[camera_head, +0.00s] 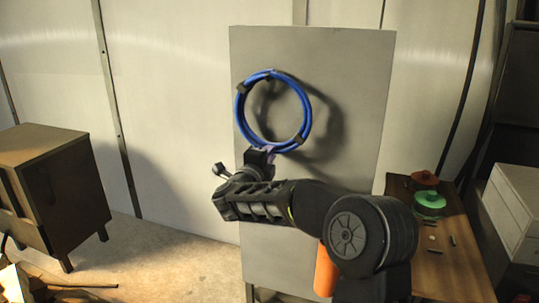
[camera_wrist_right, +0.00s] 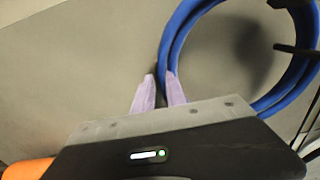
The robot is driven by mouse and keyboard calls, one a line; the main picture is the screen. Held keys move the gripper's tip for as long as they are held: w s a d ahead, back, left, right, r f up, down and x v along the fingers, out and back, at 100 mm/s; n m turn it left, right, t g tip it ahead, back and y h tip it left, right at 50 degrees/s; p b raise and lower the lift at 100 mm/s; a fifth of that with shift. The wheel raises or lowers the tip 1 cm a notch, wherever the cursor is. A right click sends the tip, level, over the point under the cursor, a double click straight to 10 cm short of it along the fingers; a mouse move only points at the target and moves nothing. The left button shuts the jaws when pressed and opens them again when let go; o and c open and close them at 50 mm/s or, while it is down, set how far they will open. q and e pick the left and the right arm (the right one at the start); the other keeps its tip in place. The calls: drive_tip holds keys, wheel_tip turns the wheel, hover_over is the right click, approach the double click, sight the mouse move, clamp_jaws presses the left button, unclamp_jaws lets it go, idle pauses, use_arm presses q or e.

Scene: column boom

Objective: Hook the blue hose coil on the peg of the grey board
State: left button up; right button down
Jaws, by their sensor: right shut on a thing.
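The blue hose coil (camera_head: 307,107) is a round ring with dark ties, held upright in front of the grey board (camera_head: 345,80). My right gripper (camera_head: 262,153) is shut on the coil's lower edge. In the right wrist view, its pale fingers (camera_wrist_right: 160,90) are at the side of the coil (camera_wrist_right: 178,45). A dark rod (camera_wrist_right: 298,50), perhaps the peg, crosses the right part of the coil there. I cannot tell whether it passes through the ring. In the head view the peg is not clear among the shadows inside the ring. My left gripper is not in view.
A wooden cabinet (camera_head: 55,185) stands at the left. At the right, a wooden table (camera_head: 450,265) bears a red object (camera_head: 425,180) and a green object (camera_head: 430,202). A pale box (camera_head: 515,210) is beyond it. Floor is clear between the cabinet and the board.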

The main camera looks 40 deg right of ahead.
drive_tip(key=c, duration=1.4)
unclamp_jaws()
drive_tip(key=shift+o, duration=0.6)
drive_tip(key=shift+f, duration=0.1)
drive_tip(key=shift+a, duration=0.1)
drive_tip(key=b+v, duration=0.1)
drive_tip(key=v, duration=0.6)
drive_tip(key=shift+s+a+b, duration=0.25)
drive_tip(key=shift+a+b, duration=0.05)
